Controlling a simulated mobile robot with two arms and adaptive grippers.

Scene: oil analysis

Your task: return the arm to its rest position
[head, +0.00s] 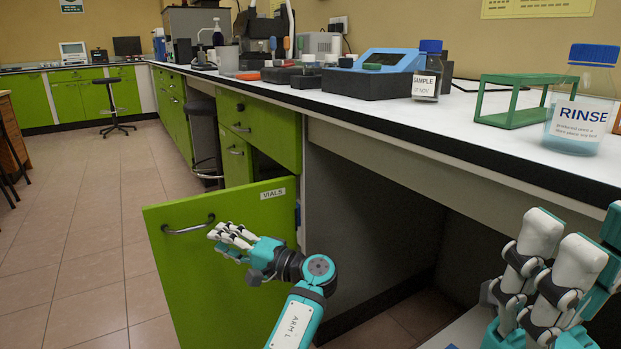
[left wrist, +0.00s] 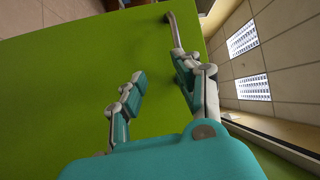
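My left arm, marked ARM L, reaches in from the bottom of the head view. Its gripper (head: 228,238) is in front of the green VIALS door (head: 205,285), near the curved metal door handle (head: 188,226). In the left wrist view the fingers of my left gripper (left wrist: 160,92) stand apart with only green door surface between them. The handle (left wrist: 174,32) shows past the right-hand finger; whether they touch is unclear. My right gripper (head: 550,262) points upward at the lower right, and its far parts are cut off by the frame.
The VIALS door stands swung out from under the white counter (head: 480,135). Above are a SAMPLE bottle (head: 425,86), a blue-topped device (head: 388,61), a green rack (head: 512,118) and a RINSE bottle (head: 577,128). The tiled floor (head: 80,240) on the left is clear; a stool (head: 110,100) stands farther back.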

